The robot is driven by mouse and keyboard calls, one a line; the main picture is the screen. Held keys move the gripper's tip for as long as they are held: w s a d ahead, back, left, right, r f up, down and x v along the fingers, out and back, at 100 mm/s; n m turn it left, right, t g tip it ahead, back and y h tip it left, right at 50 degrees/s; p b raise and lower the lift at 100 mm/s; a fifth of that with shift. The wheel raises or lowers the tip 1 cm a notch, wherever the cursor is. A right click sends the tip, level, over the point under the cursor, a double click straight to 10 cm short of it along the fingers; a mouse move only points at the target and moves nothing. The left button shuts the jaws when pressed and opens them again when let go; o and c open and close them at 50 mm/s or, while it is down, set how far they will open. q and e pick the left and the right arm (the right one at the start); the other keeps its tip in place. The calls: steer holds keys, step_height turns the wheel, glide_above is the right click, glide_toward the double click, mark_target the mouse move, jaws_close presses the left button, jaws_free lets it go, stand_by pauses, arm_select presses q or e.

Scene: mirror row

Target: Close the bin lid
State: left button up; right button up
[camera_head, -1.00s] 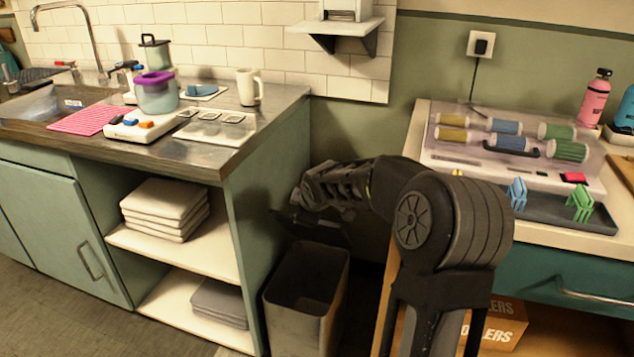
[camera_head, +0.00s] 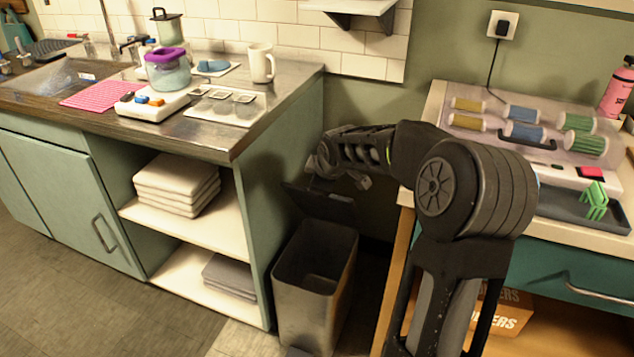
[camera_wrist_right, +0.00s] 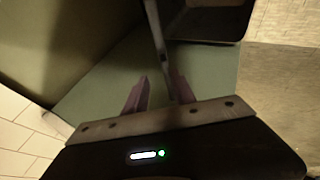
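The grey bin (camera_head: 303,303) stands on the floor beside the green counter end, its top open. Its dark lid (camera_head: 318,201) is raised at the back of the bin, towards the wall. My right arm reaches in from the right, and my right gripper (camera_head: 322,174) is close to the lid's upper part. In the right wrist view, the two fingers of my right gripper (camera_wrist_right: 160,92) are apart. A thin dark strip, apparently the lid (camera_wrist_right: 159,45) seen edge-on, runs between them, with a gap to the left finger. Contact is unclear. My left gripper is out of view.
The counter (camera_head: 225,140) with open shelves stands left of the bin. A wall shelf (camera_head: 360,8) hangs above. The right worktop (camera_head: 437,110) holds spools and a tray, with a cardboard box (camera_head: 512,320) below. Floor is clear at front left.

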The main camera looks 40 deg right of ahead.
steer(key=p+v, duration=0.2)
steer(key=v, duration=0.5)
steer(key=shift+s+a+p, duration=0.15)
steer(key=shift+a+p, duration=0.05)
steer(key=shift+p, duration=0.2)
steer(key=shift+r, duration=0.15)
stand_by(0.7)
